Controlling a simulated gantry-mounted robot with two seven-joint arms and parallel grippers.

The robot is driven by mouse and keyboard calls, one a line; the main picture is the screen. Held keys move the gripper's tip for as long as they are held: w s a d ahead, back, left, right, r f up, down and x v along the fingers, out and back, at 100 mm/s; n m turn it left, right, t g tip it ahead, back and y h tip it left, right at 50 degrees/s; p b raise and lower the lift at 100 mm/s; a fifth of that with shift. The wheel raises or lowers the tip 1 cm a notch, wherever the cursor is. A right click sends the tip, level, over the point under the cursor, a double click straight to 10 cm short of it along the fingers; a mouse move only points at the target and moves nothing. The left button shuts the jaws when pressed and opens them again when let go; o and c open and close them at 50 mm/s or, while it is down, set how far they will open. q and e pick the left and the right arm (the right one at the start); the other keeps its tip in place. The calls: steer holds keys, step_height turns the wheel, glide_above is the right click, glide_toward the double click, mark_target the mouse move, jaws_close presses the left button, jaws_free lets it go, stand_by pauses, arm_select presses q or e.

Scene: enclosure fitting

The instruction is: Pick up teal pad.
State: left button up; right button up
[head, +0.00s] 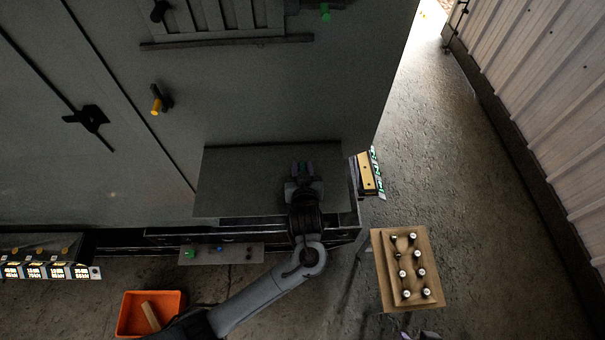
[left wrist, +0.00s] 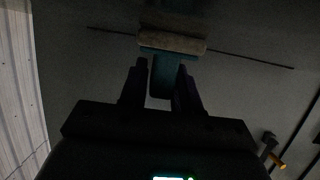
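The teal pad (left wrist: 163,77) shows in the left wrist view as a dark teal piece between the two fingers of my left gripper (left wrist: 162,72). A teal band continues beyond it under a pale block (left wrist: 172,41). In the head view, my left gripper (head: 303,167) is over the grey ledge in front of the cabinet, with a little teal (head: 302,168) between its fingers. The fingers lie along both sides of the teal piece; the dim light hides whether they touch it. Only a small part of what may be my right gripper (head: 424,335) shows at the bottom edge.
The grey ledge (head: 240,180) juts from the large cabinet (head: 270,90). A wooden board with several metal knobs (head: 379,268) stands at lower right. An orange bin (head: 128,318) holding a wooden piece is at lower left. Open floor (head: 480,200) lies to the right.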

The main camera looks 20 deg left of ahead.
arm_select(q)
jaws_close()
steer(key=shift+r, duration=0.15)
